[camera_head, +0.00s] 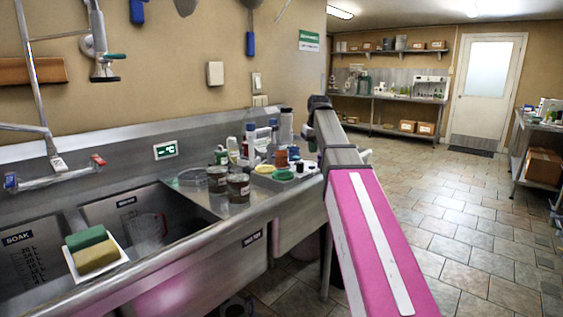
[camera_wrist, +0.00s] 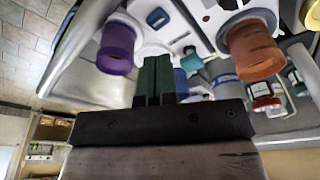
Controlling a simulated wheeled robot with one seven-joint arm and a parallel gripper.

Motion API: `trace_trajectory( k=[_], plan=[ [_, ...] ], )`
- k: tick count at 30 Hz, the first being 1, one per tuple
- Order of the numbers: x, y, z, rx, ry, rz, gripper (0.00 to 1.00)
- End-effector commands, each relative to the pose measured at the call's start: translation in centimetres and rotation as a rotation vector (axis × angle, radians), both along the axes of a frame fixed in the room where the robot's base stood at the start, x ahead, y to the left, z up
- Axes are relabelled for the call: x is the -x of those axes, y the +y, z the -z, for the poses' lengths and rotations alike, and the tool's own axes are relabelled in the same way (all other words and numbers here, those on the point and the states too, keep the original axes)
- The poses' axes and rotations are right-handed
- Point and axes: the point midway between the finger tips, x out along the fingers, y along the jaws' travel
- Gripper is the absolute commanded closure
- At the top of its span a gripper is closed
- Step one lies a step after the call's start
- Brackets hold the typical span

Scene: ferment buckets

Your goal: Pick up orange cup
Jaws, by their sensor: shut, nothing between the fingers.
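The orange cup (camera_wrist: 255,50) is at the right in the wrist view, apart from my gripper. A small orange shape (camera_head: 281,157) among the items on the counter in the head view looks like the same cup. My gripper (camera_wrist: 155,62) shows two green fingers pressed together, with nothing held. It lies to the left of the orange cup in the wrist view. A purple cup (camera_wrist: 116,46) is on the other side of the fingers. In the head view my arm hides part of the counter's right end, and I cannot make out the fingers there.
Brown-filled jars (camera_head: 238,188), bottles (camera_head: 250,140) and a green lid (camera_head: 283,174) crowd the counter end around the cups. A red-rimmed jar (camera_wrist: 262,90) is near the orange cup. The sink (camera_head: 135,215) holds a clear jug. Tiled floor at right is open.

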Motion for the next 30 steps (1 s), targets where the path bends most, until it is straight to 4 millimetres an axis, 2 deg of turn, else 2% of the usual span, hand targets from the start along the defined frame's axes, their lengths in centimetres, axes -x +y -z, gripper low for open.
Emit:
trace_trajectory(
  k=[4, 5, 9, 12, 24, 30],
  plan=[
    [0.0, 0.0, 0.0, 0.000, 0.000, 0.000, 1.00],
    [0.0, 0.0, 0.0, 0.000, 0.000, 0.000, 0.94],
    [-0.2, 0.5, -0.2, 0.009, 0.004, -0.041, 0.48],
    [-0.5, 1.7, -0.8, 0.029, 0.016, -0.150, 0.19],
    [-1.5, 9.5, -4.5, 0.142, 0.093, -0.911, 0.19],
    [-1.5, 12.3, -5.9, 0.165, 0.121, -1.197, 0.19]
  ],
)
